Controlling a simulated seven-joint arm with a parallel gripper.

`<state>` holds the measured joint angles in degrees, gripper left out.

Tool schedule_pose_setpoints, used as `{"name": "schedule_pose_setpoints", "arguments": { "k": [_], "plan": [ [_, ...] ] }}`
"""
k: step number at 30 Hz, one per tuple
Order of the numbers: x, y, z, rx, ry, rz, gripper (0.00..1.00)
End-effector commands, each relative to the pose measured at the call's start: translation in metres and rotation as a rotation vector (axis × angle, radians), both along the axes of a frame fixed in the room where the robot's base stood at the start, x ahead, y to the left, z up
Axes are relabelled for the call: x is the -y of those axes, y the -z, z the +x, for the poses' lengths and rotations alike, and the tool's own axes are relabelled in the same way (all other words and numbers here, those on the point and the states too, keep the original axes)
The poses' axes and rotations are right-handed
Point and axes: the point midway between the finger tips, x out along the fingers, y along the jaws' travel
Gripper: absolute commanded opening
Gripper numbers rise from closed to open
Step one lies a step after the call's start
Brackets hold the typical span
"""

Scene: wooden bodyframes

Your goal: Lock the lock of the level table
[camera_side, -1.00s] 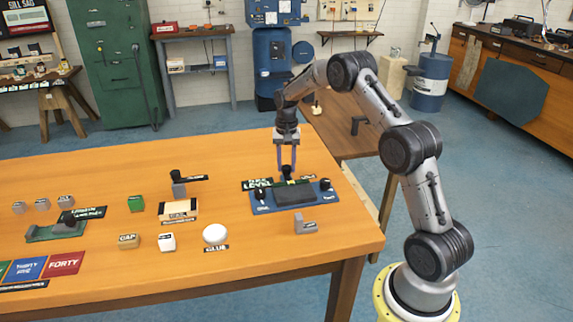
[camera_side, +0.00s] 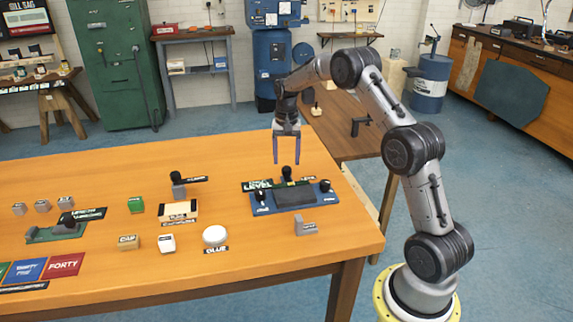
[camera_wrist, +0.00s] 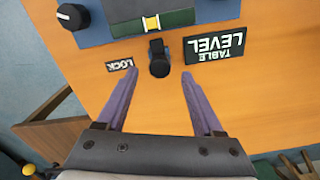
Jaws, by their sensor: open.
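The level table is a blue base (camera_side: 262,209) with a dark grey plate (camera_side: 295,194) on top. The lock lever (camera_side: 287,174) has a black knob and stands at the base's far edge. In the wrist view the lock lever (camera_wrist: 159,64) shows between the fingers, beside the white-lettered LOCK label (camera_wrist: 120,65). The TABLE LEVEL sign (camera_wrist: 214,45) is to its right. A green level with a yellow vial (camera_wrist: 150,22) lies just beyond the lever. My gripper (camera_side: 287,161) is open and empty, with its fingertips raised above the lever, apart from it.
Black knobs sit at the base's left (camera_side: 261,194) and right (camera_side: 325,184) ends. A small grey block (camera_side: 306,227) stands in front. A white round button (camera_side: 215,235) and a wooden box (camera_side: 179,210) are to the left.

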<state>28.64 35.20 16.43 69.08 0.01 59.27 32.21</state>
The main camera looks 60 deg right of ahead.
Motion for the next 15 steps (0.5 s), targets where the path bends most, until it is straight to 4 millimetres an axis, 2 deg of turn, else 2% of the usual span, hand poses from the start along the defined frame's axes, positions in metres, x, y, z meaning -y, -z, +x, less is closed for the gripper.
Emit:
{"name": "schedule_pose_setpoints", "arguments": {
  "k": [3, 9, 15],
  "plan": [
    [0.000, -0.029, 0.001, 0.005, 0.000, -0.003, 0.69],
    [0.001, -0.070, 0.001, 0.005, 0.001, -0.002, 0.69],
    [0.000, -0.098, 0.001, 0.003, 0.001, -0.002, 0.69]
  ]
}}
